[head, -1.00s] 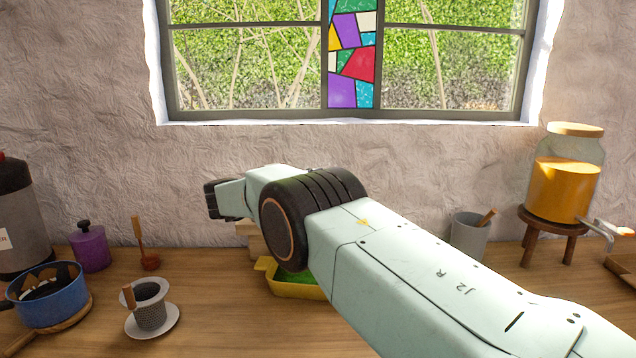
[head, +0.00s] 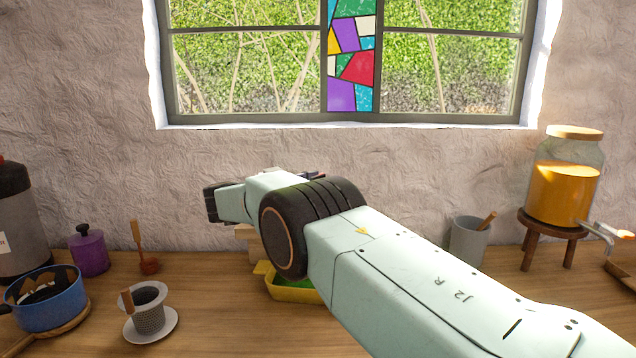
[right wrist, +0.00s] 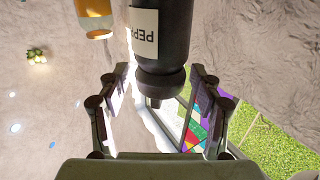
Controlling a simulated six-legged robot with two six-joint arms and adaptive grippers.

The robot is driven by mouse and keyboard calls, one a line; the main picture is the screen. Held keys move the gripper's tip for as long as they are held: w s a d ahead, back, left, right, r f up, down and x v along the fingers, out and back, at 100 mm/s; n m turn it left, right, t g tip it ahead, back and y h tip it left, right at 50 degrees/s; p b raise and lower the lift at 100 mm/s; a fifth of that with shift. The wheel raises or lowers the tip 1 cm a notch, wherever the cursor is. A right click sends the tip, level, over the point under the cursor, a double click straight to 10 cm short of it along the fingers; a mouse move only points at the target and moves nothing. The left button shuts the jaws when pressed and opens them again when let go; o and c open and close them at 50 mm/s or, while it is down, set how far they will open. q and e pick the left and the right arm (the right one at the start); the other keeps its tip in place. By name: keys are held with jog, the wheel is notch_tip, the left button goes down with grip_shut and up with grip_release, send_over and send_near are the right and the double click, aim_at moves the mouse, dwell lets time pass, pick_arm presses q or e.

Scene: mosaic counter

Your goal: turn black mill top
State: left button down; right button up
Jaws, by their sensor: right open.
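The black mill (right wrist: 165,40) shows in the right wrist view, upside down in the picture, with a white label reading "PEP". Its rounded black top (right wrist: 158,82) and small knob (right wrist: 153,102) point toward my right gripper (right wrist: 158,76). The gripper's two fingers are spread wide, one on each side of the mill top, with gaps visible on both sides. In the head view my right arm crosses the middle and hides the mill and most of the gripper. My left gripper is not in view.
A yellow tray (head: 292,290) lies partly under my arm. A blue pot (head: 45,303), purple jar (head: 90,252) and white dripper (head: 150,318) stand left. A grey cup (head: 468,242) and amber dispenser (head: 562,190) stand right.

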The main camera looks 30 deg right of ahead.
jog(key=shift+r, duration=0.1)
notch_tip(320, 180, up, 10)
jog(key=shift+f, duration=0.1)
dwell(0.4)
